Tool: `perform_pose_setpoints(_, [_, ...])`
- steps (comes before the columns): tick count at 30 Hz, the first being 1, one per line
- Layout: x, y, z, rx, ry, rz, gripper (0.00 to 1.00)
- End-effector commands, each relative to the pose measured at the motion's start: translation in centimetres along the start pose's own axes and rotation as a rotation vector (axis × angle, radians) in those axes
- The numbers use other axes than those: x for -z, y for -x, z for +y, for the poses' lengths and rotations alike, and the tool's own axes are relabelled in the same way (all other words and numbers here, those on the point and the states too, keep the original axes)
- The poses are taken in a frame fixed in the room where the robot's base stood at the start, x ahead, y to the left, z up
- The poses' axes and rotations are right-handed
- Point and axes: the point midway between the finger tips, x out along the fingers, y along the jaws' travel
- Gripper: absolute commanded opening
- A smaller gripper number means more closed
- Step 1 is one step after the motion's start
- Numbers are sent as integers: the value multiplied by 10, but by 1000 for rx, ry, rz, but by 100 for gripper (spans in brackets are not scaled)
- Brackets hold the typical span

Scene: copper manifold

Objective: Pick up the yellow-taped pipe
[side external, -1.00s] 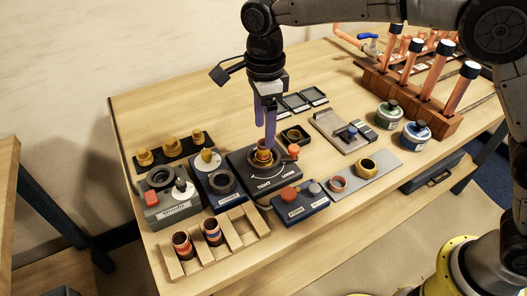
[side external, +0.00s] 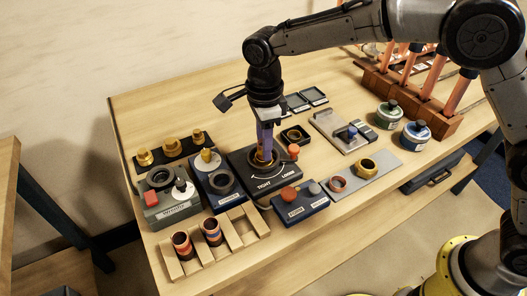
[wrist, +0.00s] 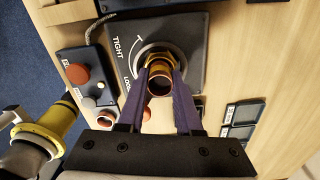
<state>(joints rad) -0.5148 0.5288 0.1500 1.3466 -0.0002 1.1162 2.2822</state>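A copper pipe (wrist: 160,84) with a yellow-gold band around it stands upright in the round socket of the black TIGHT/LOOSE station. In the side view it is mostly hidden by my fingers. My gripper (wrist: 160,72) is lowered over the station, with one purple finger on each side of the pipe. The fingers lie very near the pipe, but I cannot tell whether they press on it. My gripper also shows in the side view (side external: 265,158), pointing straight down.
The black station (side external: 278,182) has a red knob beside the socket. A wooden rack (side external: 240,232) at the front holds two banded pipes. Blue button box (side external: 300,203), grey clamp plate (side external: 340,132) and brass fittings crowd nearby.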

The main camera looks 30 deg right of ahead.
Motion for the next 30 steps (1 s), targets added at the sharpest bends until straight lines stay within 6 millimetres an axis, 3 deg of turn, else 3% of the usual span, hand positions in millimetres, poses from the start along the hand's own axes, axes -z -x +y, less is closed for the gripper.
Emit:
perform_pose_setpoints(1, [0,0,0,0,0,0,17])
perform_pose_setpoints(4, [0,0,0,0,0,0,0])
perform_pose_setpoints(19, [0,7,0,2,0,-2,0])
perform_pose_setpoints(25, [-1,32,-1,5,0,-4,0])
perform_pose_setpoints(30, [17,64,19,4,0,-4,0])
